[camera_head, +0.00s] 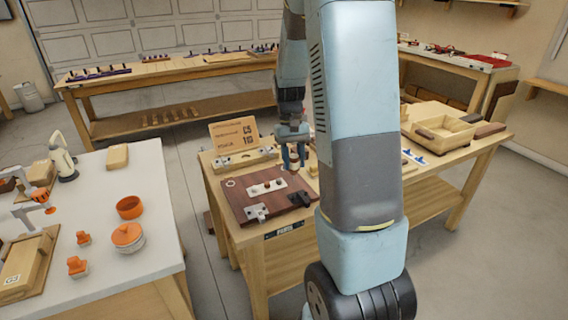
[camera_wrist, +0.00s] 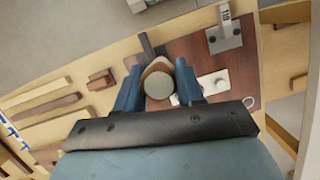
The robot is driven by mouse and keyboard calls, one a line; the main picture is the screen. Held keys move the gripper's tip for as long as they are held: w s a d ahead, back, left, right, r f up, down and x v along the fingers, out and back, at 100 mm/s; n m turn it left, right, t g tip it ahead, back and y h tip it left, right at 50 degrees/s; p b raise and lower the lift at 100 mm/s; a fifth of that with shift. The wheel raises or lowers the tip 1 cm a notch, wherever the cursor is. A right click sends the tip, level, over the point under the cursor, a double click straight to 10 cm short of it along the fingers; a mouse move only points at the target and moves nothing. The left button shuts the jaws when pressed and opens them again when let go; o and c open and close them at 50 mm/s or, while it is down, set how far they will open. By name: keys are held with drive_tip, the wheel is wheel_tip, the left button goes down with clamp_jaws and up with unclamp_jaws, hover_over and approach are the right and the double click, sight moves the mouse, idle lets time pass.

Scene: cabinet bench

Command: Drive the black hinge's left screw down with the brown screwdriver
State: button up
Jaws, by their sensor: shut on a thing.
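My gripper (camera_head: 293,158) hangs over the back right part of a dark red-brown board. In the wrist view its blue fingers (camera_wrist: 159,82) are shut on the brown screwdriver (camera_wrist: 158,84), seen end-on with a round grey cap and brown sides. Its shaft and tip are hidden. The black hinge (camera_head: 300,199) lies at the board's front right corner, apart from the gripper in the head view. In the wrist view the hinge (camera_wrist: 148,46) shows just beyond the screwdriver, partly covered. Its screws are too small or hidden to tell.
The board (camera_head: 233,199) also carries a silver hinge (camera_head: 256,212) and a pale plate (camera_head: 266,187) with a knob. Behind it stand a wooden block (camera_head: 244,160) and a sign (camera_head: 234,135). An open wooden box (camera_head: 443,133) is at right. My arm covers the bench's middle.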

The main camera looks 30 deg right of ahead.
drive_tip(key=shift+f, duration=2.95)
drive_tip(key=shift+f, duration=0.35)
